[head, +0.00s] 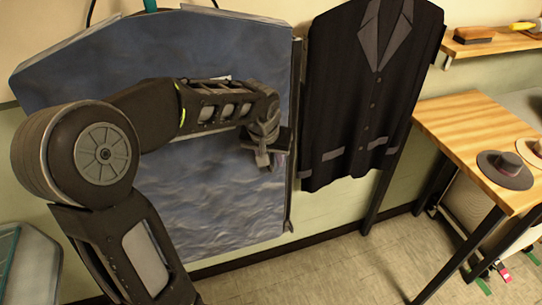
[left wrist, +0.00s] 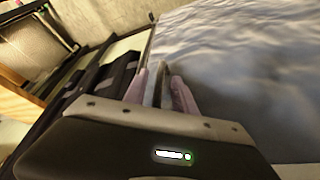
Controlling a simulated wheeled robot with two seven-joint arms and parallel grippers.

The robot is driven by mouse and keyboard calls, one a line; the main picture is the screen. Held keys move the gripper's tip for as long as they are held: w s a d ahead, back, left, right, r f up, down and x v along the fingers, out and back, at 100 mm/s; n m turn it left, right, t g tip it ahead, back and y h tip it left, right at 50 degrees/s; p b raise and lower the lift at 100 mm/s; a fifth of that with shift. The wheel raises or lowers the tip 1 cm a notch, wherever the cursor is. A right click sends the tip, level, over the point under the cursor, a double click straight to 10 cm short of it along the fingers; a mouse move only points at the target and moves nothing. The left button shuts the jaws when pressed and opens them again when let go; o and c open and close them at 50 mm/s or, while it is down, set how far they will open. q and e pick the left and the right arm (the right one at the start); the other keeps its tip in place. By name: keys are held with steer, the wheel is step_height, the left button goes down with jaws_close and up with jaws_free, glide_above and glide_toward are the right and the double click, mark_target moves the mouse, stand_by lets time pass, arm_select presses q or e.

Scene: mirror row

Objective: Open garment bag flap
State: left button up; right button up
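The garment bag (head: 225,190) is a large blue-grey, cloudy-patterned panel hanging on the wall in the head view. Its flap surface (left wrist: 240,50) fills the upper right of the left wrist view. My left gripper (head: 265,158) is in front of the bag's right part, near its right edge. In the left wrist view the two pinkish fingers (left wrist: 160,90) stand a little apart, with a pale strip between them along the line of the bag's edge. I cannot tell whether they grip it. My right gripper is not in view.
A dark jacket (head: 365,85) hangs right of the bag. A wooden table (head: 465,130) with a dark grey hat (head: 505,168) stands further right. A wall shelf (head: 490,42) holds a brush (head: 474,35). The floor (head: 340,265) below the jacket is clear.

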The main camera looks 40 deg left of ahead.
arm_select(q)
steer(key=shift+c, duration=0.3)
jaws_close()
stand_by(1.0)
